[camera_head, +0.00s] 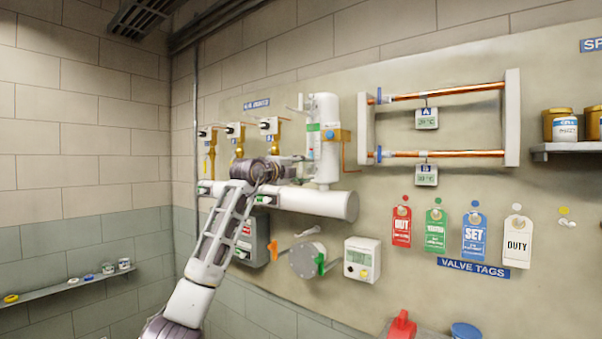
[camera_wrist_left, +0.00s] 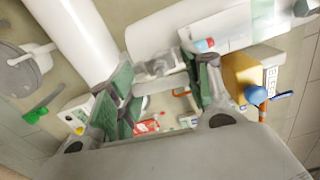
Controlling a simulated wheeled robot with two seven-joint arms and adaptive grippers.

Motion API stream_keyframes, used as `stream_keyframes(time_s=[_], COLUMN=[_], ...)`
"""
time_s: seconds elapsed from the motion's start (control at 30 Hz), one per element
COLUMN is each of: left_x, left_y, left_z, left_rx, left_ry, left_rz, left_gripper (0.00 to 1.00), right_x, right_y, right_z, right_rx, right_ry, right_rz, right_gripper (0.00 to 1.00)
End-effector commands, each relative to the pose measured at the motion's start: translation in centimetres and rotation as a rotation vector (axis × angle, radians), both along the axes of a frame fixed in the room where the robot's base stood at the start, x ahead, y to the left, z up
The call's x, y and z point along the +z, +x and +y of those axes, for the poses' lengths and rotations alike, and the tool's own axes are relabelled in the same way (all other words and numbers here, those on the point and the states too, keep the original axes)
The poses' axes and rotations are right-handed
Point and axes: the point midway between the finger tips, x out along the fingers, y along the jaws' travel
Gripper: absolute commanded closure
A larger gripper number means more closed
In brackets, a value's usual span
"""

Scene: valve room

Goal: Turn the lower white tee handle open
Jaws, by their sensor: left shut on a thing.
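My left gripper (camera_head: 292,165) reaches in from the left, in front of the white vertical cylinder (camera_head: 325,130) and just above the thick white horizontal pipe (camera_head: 310,201). In the left wrist view its green-padded fingers (camera_wrist_left: 162,88) are shut on a pale grey-white handle (camera_wrist_left: 158,64), which appears to be the lower white tee handle beside the cylinder. The handle's base and exact angle are partly hidden by the fingers. An upper white handle (camera_head: 299,106) sticks out left of the cylinder's top. My right gripper is in neither view.
Several valves with brass bodies (camera_head: 237,147) stand left of the cylinder. A brass block with a blue knob (camera_wrist_left: 256,94) is close right of my fingers in the wrist view. Below the pipe are a round grey flange (camera_head: 306,260) and a white box (camera_head: 362,259).

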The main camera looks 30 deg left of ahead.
Motion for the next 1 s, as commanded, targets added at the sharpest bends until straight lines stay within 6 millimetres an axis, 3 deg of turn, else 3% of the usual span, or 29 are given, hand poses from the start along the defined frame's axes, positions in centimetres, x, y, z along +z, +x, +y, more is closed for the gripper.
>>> stream_keyframes(time_s=[0.3, 0.73, 0.77, 0.93, 1.0], left_x=[0.02, 0.01, 0.01, -0.01, -0.01], left_y=[-0.02, -0.01, -0.01, 0.00, 0.00], left_z=[0.13, 0.13, 0.13, 0.09, 0.07], left_rx=[0.003, 0.002, 0.002, 0.001, 0.001], left_ry=[-0.110, -0.123, -0.123, -0.122, -0.122], left_rz=[0.007, 0.009, 0.009, 0.009, 0.009], left_gripper=[0.75, 0.75, 0.50, 0.29, 0.29], right_x=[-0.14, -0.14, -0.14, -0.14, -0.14], right_y=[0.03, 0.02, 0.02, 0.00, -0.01], right_z=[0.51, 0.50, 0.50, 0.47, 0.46], right_rx=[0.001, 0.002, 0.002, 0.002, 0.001], right_ry=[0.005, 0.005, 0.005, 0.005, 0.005], right_rz=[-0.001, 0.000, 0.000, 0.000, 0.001], right_gripper=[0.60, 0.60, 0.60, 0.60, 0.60])
